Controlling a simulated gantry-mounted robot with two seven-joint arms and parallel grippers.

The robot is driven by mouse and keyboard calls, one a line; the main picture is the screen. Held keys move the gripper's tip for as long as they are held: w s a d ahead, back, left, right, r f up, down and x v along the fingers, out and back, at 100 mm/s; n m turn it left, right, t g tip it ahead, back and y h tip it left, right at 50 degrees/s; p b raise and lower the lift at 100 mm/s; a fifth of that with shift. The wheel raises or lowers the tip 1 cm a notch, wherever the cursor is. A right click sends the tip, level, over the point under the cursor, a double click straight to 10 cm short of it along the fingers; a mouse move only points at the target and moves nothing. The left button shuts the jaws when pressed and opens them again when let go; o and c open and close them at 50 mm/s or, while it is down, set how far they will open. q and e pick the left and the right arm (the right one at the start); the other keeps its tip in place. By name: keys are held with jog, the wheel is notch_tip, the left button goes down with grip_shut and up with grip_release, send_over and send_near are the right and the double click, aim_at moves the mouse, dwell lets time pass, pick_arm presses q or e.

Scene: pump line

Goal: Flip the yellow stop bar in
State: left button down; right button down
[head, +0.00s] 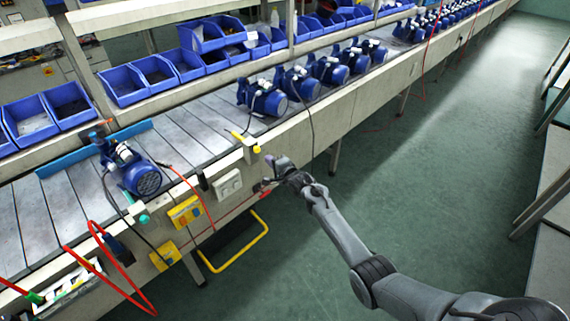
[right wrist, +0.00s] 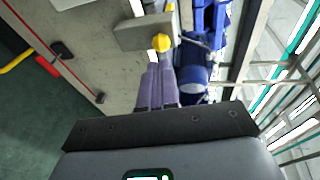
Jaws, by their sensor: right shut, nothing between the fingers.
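The yellow stop bar (head: 237,135) shows at the near edge of the conveyor in the head view, reaching over the rollers. Its yellow knob (head: 257,149) sits on a grey bracket on the rail. In the right wrist view the knob (right wrist: 161,42) is just beyond my fingertips, in front of the grey bracket (right wrist: 142,33); the bar itself is not clear there. My right gripper (head: 268,160) is shut and empty, just outside the rail, close to the knob. In the right wrist view its fingers (right wrist: 159,68) point at the knob; contact cannot be told. My left gripper is not in view.
A blue pump (head: 135,168) stands on the conveyor left of the stop bar; several more stand to the right, the nearest (head: 263,97) close behind it. A white switch box (head: 228,184), an orange-yellow control box (head: 185,212) and cables hang on the rail.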

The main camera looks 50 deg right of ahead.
jog(key=p+v, duration=0.2)
jog(key=v, duration=0.5)
jog(key=shift+s, duration=0.15)
jog(key=shift+a+r, duration=0.1)
jog(key=shift+r, duration=0.05)
jog(key=s+a+f+g+y, duration=0.1)
jog(key=s+a+f+g, duration=0.15)
jog(key=s+f, duration=0.5)
jog(key=s+a+f+n+g+y, duration=0.2)
jog(key=s+a+f+n, duration=0.45)
jog(key=a, duration=0.65)
jog(key=s+a+r+n+g+y, duration=0.1)
jog(key=s+a+r+n+g, duration=0.15)
jog(key=s+a, duration=0.4)
jog(key=s+a+r+n+g, duration=0.1)
jog(key=s+a+n, duration=0.2)
jog(key=s+a, duration=0.4)
jog(key=s+a+r+n+g, duration=0.2)
jog(key=s+r+n+g, duration=0.2)
jog(key=s+r+n, duration=0.45)
notch_tip(320, 180, up, 35)
jog(key=n+p, duration=0.2)
jog(key=p, duration=3.5)
jog(key=shift+s+r, duration=0.2)
jog(key=shift+r, duration=0.05)
